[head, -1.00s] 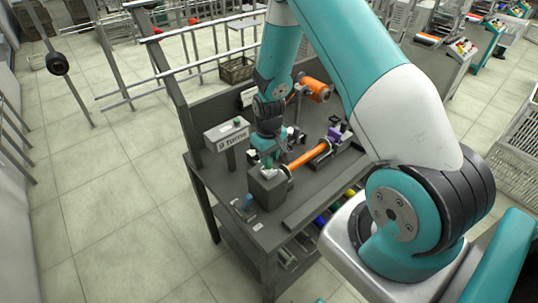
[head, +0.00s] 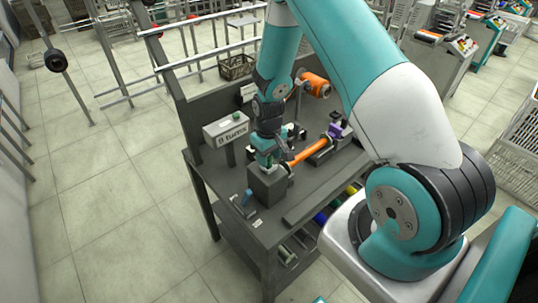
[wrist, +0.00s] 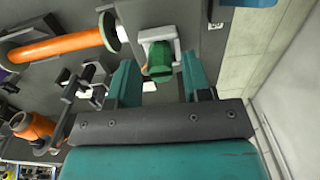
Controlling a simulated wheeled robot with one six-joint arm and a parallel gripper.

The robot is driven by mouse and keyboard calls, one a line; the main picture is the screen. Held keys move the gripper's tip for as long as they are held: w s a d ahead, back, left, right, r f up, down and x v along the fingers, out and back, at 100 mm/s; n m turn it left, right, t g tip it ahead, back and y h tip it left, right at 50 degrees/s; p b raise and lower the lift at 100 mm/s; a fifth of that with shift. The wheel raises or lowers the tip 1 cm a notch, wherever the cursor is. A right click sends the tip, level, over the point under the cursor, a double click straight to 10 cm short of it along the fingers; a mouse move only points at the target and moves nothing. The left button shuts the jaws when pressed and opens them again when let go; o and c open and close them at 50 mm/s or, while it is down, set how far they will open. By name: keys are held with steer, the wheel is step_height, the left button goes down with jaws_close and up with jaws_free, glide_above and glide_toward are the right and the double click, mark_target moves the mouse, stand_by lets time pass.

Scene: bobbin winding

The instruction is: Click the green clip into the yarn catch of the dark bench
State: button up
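The green clip (wrist: 160,63) shows in the wrist view between my gripper's two teal fingers, with a gap on either side. It sits at a white U-shaped holder (wrist: 177,46), which looks like the yarn catch; I cannot tell how deeply it is seated. My gripper (wrist: 158,66) is open around the clip. In the head view my gripper (head: 266,161) is just above the dark block (head: 268,186) at the near left corner of the dark bench (head: 318,199). The clip is mostly hidden there by the gripper.
An orange bobbin rod (head: 309,150) runs from beside the block towards a purple part (head: 335,131). An orange yarn cone (head: 316,84) stands behind. A turns counter (head: 226,130) stands left of my gripper, and a small blue tool (head: 247,197) lies near the front edge.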

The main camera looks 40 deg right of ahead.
steer(key=shift+o, duration=0.5)
steer(key=shift+r, duration=0.1)
steer(key=shift+r, duration=0.25)
step_height(320, 180, up, 17)
steer(key=b, duration=0.3)
steer(key=shift+b, duration=0.3)
steer(key=shift+f, duration=0.15)
